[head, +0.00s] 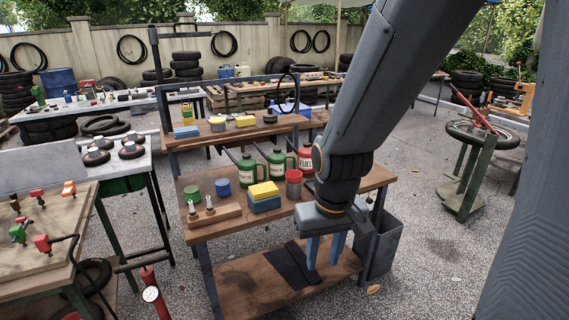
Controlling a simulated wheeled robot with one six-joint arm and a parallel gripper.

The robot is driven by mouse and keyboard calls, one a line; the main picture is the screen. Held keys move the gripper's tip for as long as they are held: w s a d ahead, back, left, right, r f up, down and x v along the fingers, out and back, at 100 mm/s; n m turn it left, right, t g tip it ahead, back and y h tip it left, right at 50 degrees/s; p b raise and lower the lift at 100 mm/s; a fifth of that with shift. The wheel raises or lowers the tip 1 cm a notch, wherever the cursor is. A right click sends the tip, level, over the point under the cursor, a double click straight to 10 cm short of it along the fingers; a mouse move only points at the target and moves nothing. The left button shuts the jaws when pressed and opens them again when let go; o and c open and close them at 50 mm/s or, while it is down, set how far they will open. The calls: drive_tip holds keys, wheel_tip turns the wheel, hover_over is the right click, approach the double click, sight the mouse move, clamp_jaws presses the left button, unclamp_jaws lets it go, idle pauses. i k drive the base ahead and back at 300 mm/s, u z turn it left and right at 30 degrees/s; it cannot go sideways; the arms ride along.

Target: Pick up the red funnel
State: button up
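I cannot make out a clear funnel shape. A small red, can-like thing (293,185) with a greyish top stands on the cart's middle shelf, right of a yellow and blue stack. A red jug (305,158) stands behind it, partly hidden by my arm. My gripper (325,252) points down at the cart's front right, to the right of and nearer than the red can-like thing. Its two blue fingers are apart, with nothing visible between them. My arm hides part of the shelf's right end.
The wooden cart shelf (217,229) also holds green jugs (277,163), a yellow block (264,189) on a blue one, and tins. Dark cloth (290,266) lies on the lower shelf. A grey bin (384,248) stands right of the cart. Open paved floor (430,255) lies farther right.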

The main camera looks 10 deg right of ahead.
sight(293, 176)
drive_tip(key=z, duration=0.1)
drive_tip(key=i, duration=1.3)
drive_tip(key=z, duration=0.1)
